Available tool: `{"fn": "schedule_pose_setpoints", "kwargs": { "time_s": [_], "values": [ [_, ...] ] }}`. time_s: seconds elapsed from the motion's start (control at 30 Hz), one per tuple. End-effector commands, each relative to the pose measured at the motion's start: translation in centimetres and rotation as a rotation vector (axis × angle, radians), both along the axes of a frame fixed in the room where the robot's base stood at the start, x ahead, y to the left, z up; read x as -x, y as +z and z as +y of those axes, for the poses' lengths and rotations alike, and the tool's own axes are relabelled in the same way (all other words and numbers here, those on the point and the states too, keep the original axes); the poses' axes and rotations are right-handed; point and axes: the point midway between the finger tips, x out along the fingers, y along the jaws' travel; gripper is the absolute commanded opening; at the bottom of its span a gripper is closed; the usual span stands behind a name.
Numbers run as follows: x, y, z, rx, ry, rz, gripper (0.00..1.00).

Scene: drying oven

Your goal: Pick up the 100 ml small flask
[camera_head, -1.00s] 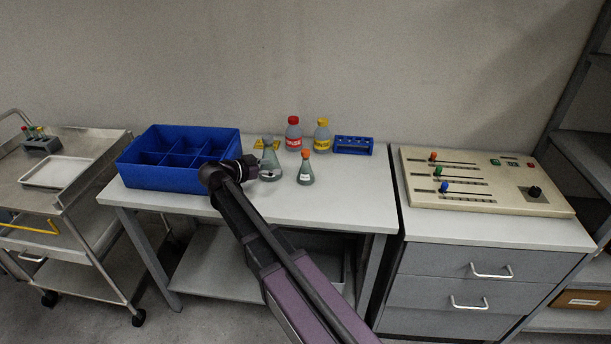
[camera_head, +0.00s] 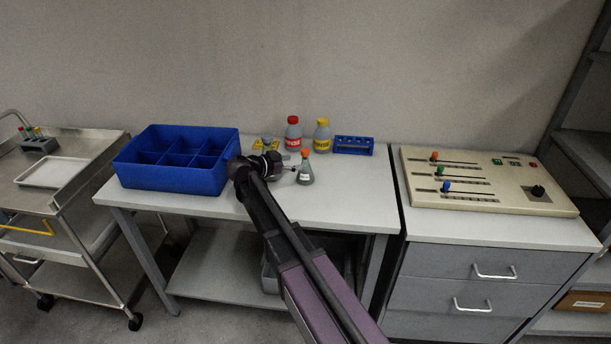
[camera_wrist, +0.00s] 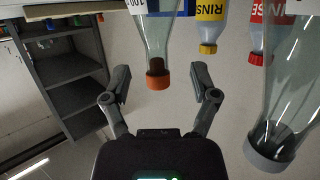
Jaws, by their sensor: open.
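The small flask (camera_head: 305,175) is a conical flask with an orange cap and a white label, upright on the white table. In the wrist view, which is upside down, the small flask (camera_wrist: 156,40) shows part of a label reading "100", and its orange cap lies between the fingers. My gripper (camera_wrist: 161,76) is open and empty, with a finger on each side of the cap and gaps to both. In the head view my gripper (camera_head: 289,167) is just left of the small flask, partly hidden by my wrist.
A larger grey-capped flask (camera_wrist: 288,110) stands close beside my gripper; my arm mostly hides it in the head view. Red-capped (camera_head: 293,135) and yellow-capped (camera_head: 322,136) bottles and a blue rack (camera_head: 353,146) stand behind. A blue divided bin (camera_head: 172,178) is left. The table's front right is clear.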

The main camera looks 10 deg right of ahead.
Motion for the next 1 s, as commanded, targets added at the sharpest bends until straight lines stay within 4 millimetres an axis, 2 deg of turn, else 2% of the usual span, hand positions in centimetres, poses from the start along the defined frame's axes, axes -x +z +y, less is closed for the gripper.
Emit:
{"fn": "schedule_pose_setpoints", "kwargs": {
  "time_s": [0.37, 0.8, 1.0],
  "values": [
    [-0.1, -0.1, -0.2, 0.0, -0.001, 0.0, 0.77],
    [-1.7, -1.3, -4.0, 0.0, -0.002, 0.001, 0.77],
    [-2.0, -1.4, -4.6, 0.0, 0.0, 0.001, 0.77]
  ]
}}
